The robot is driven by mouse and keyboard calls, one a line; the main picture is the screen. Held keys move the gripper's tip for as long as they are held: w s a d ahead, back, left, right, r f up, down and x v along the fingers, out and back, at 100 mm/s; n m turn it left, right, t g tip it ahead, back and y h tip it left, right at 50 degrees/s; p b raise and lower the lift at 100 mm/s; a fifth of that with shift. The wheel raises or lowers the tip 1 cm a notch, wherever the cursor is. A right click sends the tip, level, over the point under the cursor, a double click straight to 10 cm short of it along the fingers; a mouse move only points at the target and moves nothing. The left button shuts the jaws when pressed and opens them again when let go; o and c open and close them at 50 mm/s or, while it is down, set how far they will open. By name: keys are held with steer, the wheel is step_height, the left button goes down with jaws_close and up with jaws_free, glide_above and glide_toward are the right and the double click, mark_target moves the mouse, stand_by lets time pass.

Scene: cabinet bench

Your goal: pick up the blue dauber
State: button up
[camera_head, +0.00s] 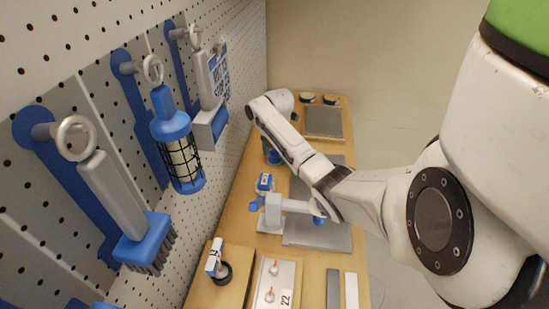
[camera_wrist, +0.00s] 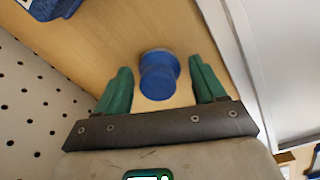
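The blue dauber (camera_wrist: 158,75) stands on the wooden bench (camera_wrist: 100,30) and is seen from above in the wrist view, with a round top and a wider rim. My gripper (camera_wrist: 161,68) has green fingers, one on each side of the dauber, with gaps between them and it. The gripper is open and empty. In the head view the dauber shows as a small blue patch (camera_head: 274,157) beside a green fingertip, mostly hidden by my arm.
A pegboard (camera_head: 40,225) with hanging brushes and a caged blue lamp (camera_head: 179,145) rises left of the bench. A grey and blue device (camera_head: 272,205) stands nearer than the dauber. Grey plates (camera_head: 325,122) lie on the bench.

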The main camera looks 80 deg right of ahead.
mark_target(275, 152)
steer(key=c, duration=0.9)
steer(key=shift+o, duration=0.2)
steer(key=shift+r, duration=0.45)
step_height(275, 152, up, 2)
steer(key=shift+r+b, duration=0.2)
steer(key=shift+b, duration=0.35)
steer(key=s+a+r+p, duration=0.3)
steer(key=s+r, duration=0.2)
steer(key=s, duration=0.1)
steer(key=s+a+r+p, duration=0.3)
steer(key=s+r, duration=0.1)
steer(key=s, duration=0.2)
steer(key=shift+s+r+p, duration=0.3)
steer(key=shift+r+p, duration=0.05)
steer(key=shift+p, duration=0.05)
